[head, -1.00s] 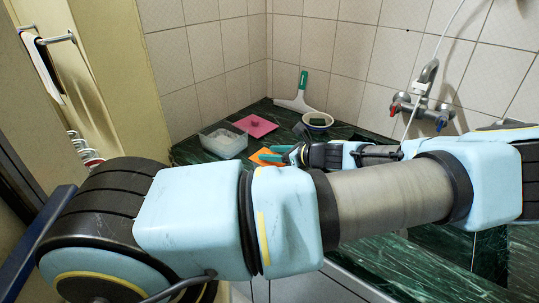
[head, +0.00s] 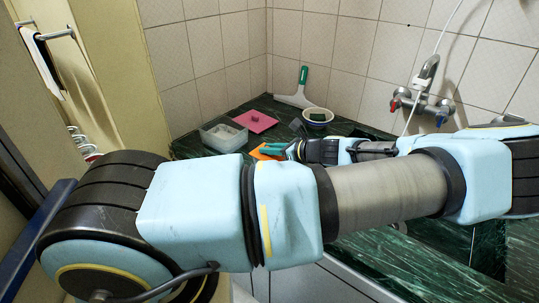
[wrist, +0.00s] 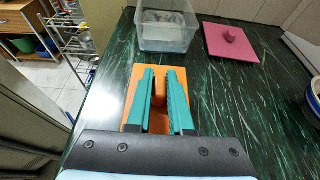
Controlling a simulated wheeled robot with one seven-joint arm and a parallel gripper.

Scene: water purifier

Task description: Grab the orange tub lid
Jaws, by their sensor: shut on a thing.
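The orange tub lid (wrist: 149,74) is a flat square with a raised grip in its middle, seen between and under my fingers in the wrist view. My gripper (wrist: 162,73) has its two teal fingers shut on that grip, one on each side. The lid's near part is hidden by the fingers and the gripper body. In the head view the lid (head: 264,153) shows as a small orange patch beside my gripper (head: 277,151), tilted in the picture. I cannot tell how far it is above the counter.
A clear tub (wrist: 166,32) and a pink lid (wrist: 232,44) lie beyond the orange lid on the green counter (wrist: 255,110). A bowl (head: 317,117), a squeegee (head: 298,93) and wall taps (head: 424,103) stand near the tiled walls. A wire rack (wrist: 75,38) stands off the counter's left edge.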

